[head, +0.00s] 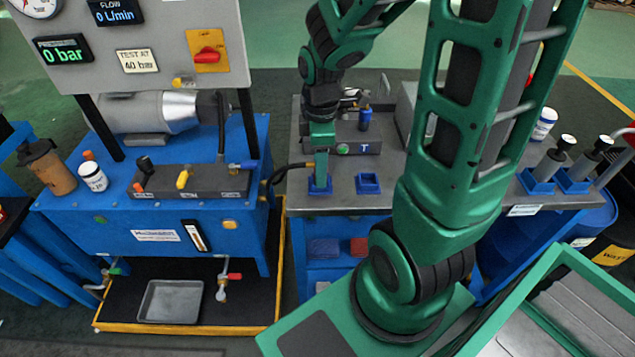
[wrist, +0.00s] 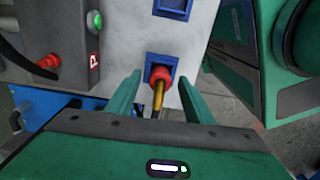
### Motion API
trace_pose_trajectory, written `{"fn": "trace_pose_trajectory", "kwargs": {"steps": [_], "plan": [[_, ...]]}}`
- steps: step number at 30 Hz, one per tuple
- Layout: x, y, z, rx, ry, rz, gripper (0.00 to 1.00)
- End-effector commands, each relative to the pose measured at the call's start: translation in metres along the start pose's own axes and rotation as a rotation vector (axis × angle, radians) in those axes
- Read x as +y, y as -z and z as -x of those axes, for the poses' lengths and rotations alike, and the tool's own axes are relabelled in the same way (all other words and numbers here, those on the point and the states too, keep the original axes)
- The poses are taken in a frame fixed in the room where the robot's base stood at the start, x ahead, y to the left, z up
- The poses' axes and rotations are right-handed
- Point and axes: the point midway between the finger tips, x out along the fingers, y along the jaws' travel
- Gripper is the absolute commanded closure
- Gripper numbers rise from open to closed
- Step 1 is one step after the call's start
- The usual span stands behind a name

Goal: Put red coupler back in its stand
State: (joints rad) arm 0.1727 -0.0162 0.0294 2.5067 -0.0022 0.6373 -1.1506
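The red coupler (wrist: 158,74) shows in the wrist view at the blue stand (wrist: 150,62), with a brass-coloured stem pointing back towards my gripper. Its red end overlaps the stand's opening; I cannot tell how deep it sits. My gripper (wrist: 160,92) is open, with one green finger on each side of the coupler and a gap to both. In the head view my gripper (head: 320,178) points down over the left blue stand (head: 320,190) at the bench's front edge. The red part is hidden there; a black hose with a brass end (head: 308,165) reaches the gripper.
A second blue stand (head: 368,182) is to the right, with a grey block (head: 355,140) behind. The wrist view shows another red fitting (wrist: 48,62) on the block marked P. The blue test bench (head: 150,225) is at left; more stands (head: 572,178) are at right.

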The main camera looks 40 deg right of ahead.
Motion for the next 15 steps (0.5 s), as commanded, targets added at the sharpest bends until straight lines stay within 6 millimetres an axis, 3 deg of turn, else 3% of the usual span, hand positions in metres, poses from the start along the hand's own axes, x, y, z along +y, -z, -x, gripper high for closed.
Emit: {"fn": "trace_pose_trajectory", "kwargs": {"steps": [15], "plan": [[0.0008,0.0004,0.008,0.001,-0.002,0.0,0.52]]}}
